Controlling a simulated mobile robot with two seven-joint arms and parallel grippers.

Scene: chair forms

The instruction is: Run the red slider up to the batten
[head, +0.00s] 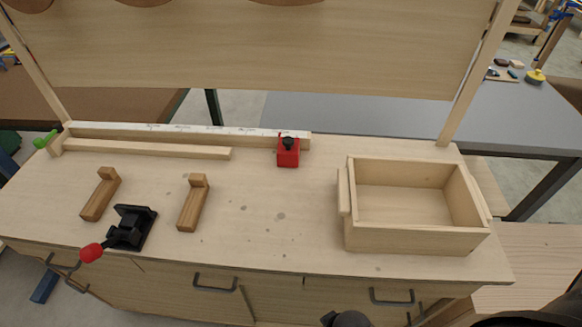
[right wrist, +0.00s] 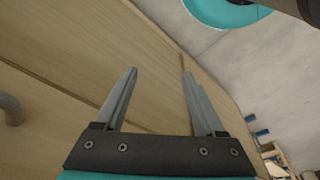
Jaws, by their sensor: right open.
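The red slider (head: 288,153), with a black knob on top, sits at the right part of a long rail with a white marked scale (head: 190,129) in the head view. A plain wooden strip, which looks like the batten (head: 145,149), lies along the front of the rail. Its right end is to the left of the slider, with a gap between them. My right gripper (right wrist: 158,72) is open and empty in the right wrist view, in front of wooden cabinet panels and away from the slider. My left gripper is not in view.
An open, empty wooden box (head: 415,246) stands at the bench's right. A black toggle clamp with a red tip (head: 132,228) and two L-shaped wooden pieces (head: 101,194) (head: 193,203) are at the left. The bench middle (head: 265,230) is clear. A backboard (head: 260,50) rises behind.

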